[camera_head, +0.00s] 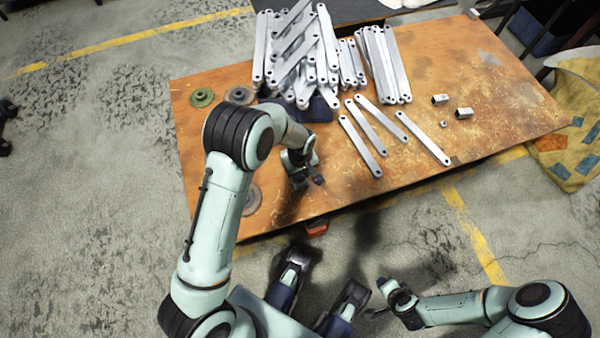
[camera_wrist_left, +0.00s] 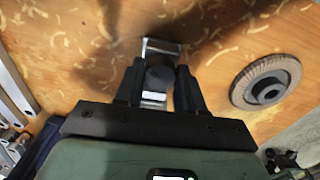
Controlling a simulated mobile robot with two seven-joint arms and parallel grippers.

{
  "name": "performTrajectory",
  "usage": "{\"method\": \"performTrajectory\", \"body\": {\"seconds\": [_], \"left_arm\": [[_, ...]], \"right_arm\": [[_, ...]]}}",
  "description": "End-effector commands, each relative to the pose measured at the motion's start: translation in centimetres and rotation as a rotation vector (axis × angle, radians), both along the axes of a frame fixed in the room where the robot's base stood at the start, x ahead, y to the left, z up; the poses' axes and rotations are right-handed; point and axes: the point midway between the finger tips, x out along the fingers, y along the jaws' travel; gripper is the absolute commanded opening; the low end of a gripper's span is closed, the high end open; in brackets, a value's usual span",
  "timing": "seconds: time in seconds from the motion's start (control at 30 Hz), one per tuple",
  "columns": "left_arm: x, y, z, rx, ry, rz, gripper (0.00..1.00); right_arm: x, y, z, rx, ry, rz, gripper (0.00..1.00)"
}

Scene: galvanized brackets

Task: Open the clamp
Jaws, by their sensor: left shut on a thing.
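My left gripper (camera_head: 306,181) is low over the front left part of the wooden table. In the left wrist view, its two dark fingers (camera_wrist_left: 160,88) are closed around a dark round knob or handle end of the clamp (camera_wrist_left: 159,77). A bright metal bracket of the clamp (camera_wrist_left: 163,46) shows just beyond the fingertips, and a shiny metal piece shows below the knob. In the head view the clamp is hidden by the gripper and arm. My right gripper (camera_head: 380,298) is off the table's front side, empty, its fingers apart.
The wooden table (camera_head: 500,120) holds a pile of galvanized brackets (camera_head: 295,50), several loose flat bars (camera_head: 422,138) and small metal blocks (camera_head: 464,113). A grinding disc (camera_wrist_left: 268,82) lies right of the left gripper in the wrist view. A patterned cloth (camera_head: 570,130) hangs at right.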

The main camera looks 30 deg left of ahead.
Motion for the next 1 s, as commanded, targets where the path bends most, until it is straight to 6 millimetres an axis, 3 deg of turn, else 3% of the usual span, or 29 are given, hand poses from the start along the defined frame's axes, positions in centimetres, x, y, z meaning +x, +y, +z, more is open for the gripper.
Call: {"method": "performTrajectory", "body": {"seconds": [0.1,0.23,0.53,0.57,0.6,0.63,1.0], "left_arm": [[-0.1,-0.1,0.4,0.003,0.000,0.276,0.08],[0.0,0.0,0.3,0.001,-0.001,0.518,0.08],[0.0,0.0,0.0,0.000,0.000,0.606,0.08],[0.0,0.0,0.0,0.000,0.000,0.605,0.41],[0.0,0.0,0.0,0.000,0.000,0.605,0.54],[0.0,0.0,0.0,0.000,0.000,0.604,0.59],[0.0,0.0,0.0,-0.001,0.000,0.602,0.59]], "right_arm": [[0.0,0.0,1.8,0.000,-0.007,0.000,0.43],[0.1,0.0,2.9,0.000,-0.010,0.000,0.43],[0.1,0.0,2.9,0.000,-0.010,0.000,0.43],[0.1,0.0,2.9,0.000,-0.010,0.000,0.43],[0.1,0.0,2.9,0.000,-0.010,0.000,0.43],[0.1,0.0,2.9,0.000,-0.010,0.000,0.43],[0.1,0.0,2.9,0.000,-0.010,0.000,0.43]]}}
